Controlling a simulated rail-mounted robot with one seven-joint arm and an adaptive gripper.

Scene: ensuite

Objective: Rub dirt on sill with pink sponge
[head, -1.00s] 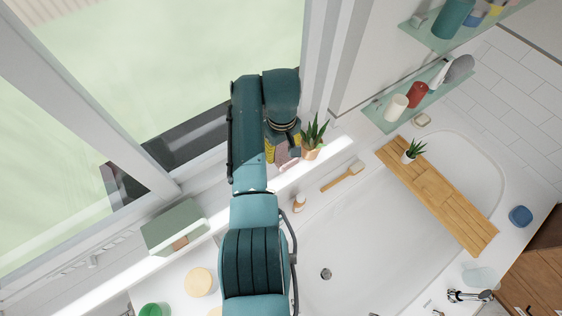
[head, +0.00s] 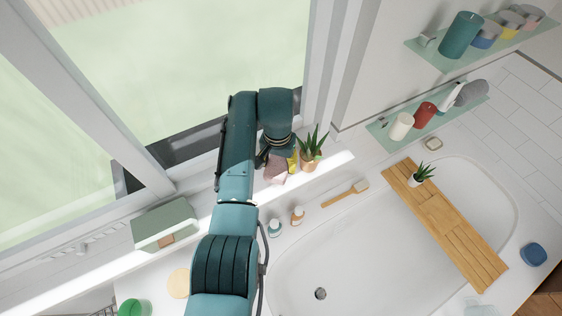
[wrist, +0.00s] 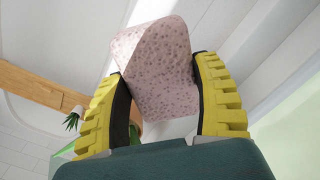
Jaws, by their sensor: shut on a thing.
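The pink sponge (wrist: 155,70) is a speckled block held between the two yellow ribbed fingers of my gripper (wrist: 163,95) in the wrist view. In the head view the sponge (head: 276,169) shows below the end of my arm, over the white window sill (head: 322,164). My gripper (head: 284,162) is shut on it, just left of a potted plant on the sill. I cannot tell whether the sponge touches the sill. No dirt is clearly visible; my arm and the sponge cover part of the sill.
The potted aloe (head: 312,150) stands close to the right of my gripper. A green box (head: 165,224) sits at the left of the sill. A wooden tray (head: 445,225) spans the tub.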

